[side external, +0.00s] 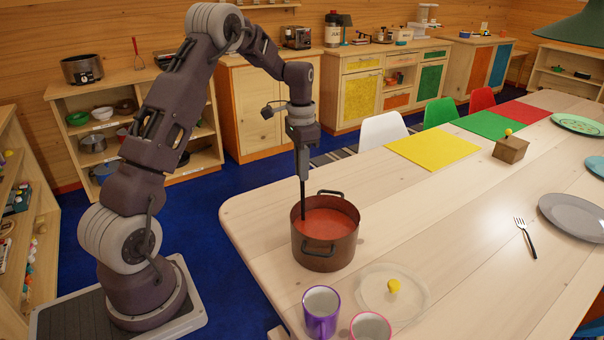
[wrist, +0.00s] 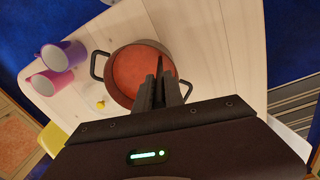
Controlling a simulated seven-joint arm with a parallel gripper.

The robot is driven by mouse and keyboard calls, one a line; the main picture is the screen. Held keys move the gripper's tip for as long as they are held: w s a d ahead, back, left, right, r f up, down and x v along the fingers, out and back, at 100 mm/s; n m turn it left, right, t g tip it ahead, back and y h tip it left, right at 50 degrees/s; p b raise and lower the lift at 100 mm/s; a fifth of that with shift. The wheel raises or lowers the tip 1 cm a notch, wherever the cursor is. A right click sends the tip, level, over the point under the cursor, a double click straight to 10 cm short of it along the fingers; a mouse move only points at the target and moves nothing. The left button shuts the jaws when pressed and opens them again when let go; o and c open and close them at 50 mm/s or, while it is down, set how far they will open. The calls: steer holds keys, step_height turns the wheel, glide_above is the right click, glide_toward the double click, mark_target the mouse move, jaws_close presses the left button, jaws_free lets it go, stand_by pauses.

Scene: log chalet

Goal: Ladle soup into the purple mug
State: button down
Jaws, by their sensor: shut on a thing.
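A brown pot (side external: 326,252) full of red soup (side external: 325,222) stands on the table near its left end; it also shows in the wrist view (wrist: 118,94). My gripper (side external: 303,178) is above the pot's left side, shut on the dark upright handle of the ladle (side external: 303,200). The ladle's lower end is hidden in the soup. In the wrist view my gripper's fingers (wrist: 161,90) lie over the pot's rim. The purple mug (side external: 321,316) stands upright in front of the pot, apart from it; it shows in the wrist view (wrist: 62,54). Its visible inside looks pale.
A pink mug (side external: 370,328) stands right of the purple one. A wooden box (side external: 510,150), fork (side external: 525,237) and grey plate (side external: 575,216) are farther right.

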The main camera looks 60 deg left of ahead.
steer(key=shift+r, duration=5.85)
steer(key=shift+r, duration=2)
steer(key=s+d+r+n, duration=0.1)
steer(key=s+d+n, duration=0.25)
steer(key=d, duration=0.55)
steer(key=s+d+n, duration=0.2)
steer(key=d+n, duration=0.2)
steer(key=d, duration=0.6)
steer(key=s+d+f+n, duration=0.2)
steer(key=s+d+n, duration=0.5)
steer(key=s+d, duration=0.4)
steer(key=shift+s+f, duration=0.25)
steer(key=shift+s, duration=0.8)
